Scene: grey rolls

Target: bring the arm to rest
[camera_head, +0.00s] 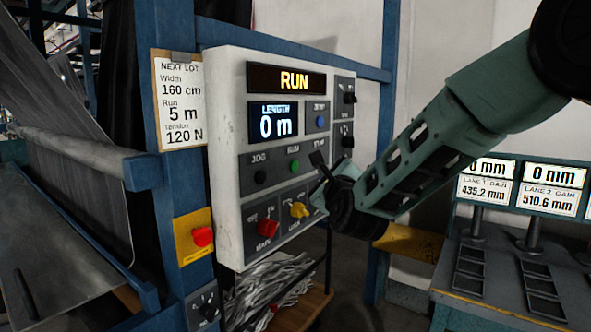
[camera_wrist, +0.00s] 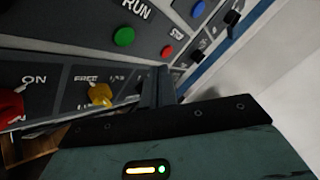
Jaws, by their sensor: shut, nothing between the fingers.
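My gripper (camera_head: 319,168) is in front of the lower right part of the white control panel (camera_head: 226,160). In the wrist view my gripper (camera_wrist: 156,85) shows its fingers together, with nothing between them. They point at the panel face between the yellow knob (camera_wrist: 100,95) and the small red button (camera_wrist: 167,50). I cannot tell whether the fingertips touch the panel. My green arm reaches in from the upper right in the head view. The panel's top display (camera_head: 293,81) reads RUN and the length display (camera_head: 276,122) reads 0 m.
The panel carries a green button (camera_head: 294,165), a blue button (camera_head: 320,121) and a red knob (camera_head: 267,228). A red emergency-style button (camera_head: 202,236) sits on the blue post. A grey roll web (camera_head: 60,150) is at left. Lane displays (camera_head: 484,188) stand at right.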

